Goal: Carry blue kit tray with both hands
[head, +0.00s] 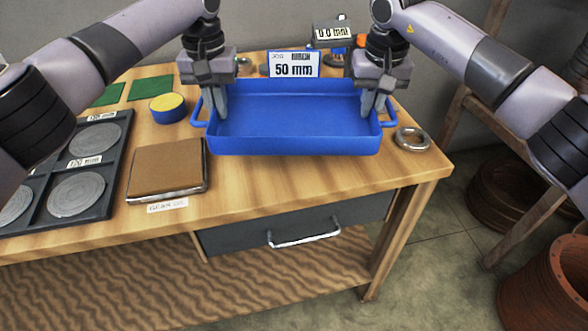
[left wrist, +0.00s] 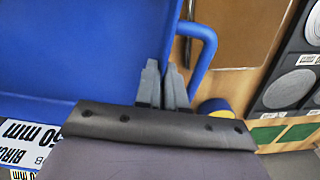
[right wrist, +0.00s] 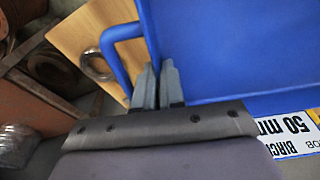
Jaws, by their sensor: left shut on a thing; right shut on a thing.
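The blue kit tray (head: 300,142) is a shallow, empty rectangular tray with a loop handle at each short side. It is over the back right of the wooden table in the head view; I cannot tell whether it touches the tabletop. My left gripper (head: 221,112) is shut on the tray's left wall, beside the left handle, which shows in the left wrist view (left wrist: 208,52). My right gripper (head: 373,108) is shut on the right wall, beside the right handle (right wrist: 112,52). A white "50 mm" label (head: 293,65) stands at the tray's far edge.
On the table (head: 290,190) are a brown pad (head: 168,168), a dark rack with grey discs (head: 80,190), a yellow-topped blue roll (head: 168,107) and a metal ring (head: 412,139). A device reading "0.0 mm" (head: 332,34) stands behind. The tabletop in front of the tray is clear.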

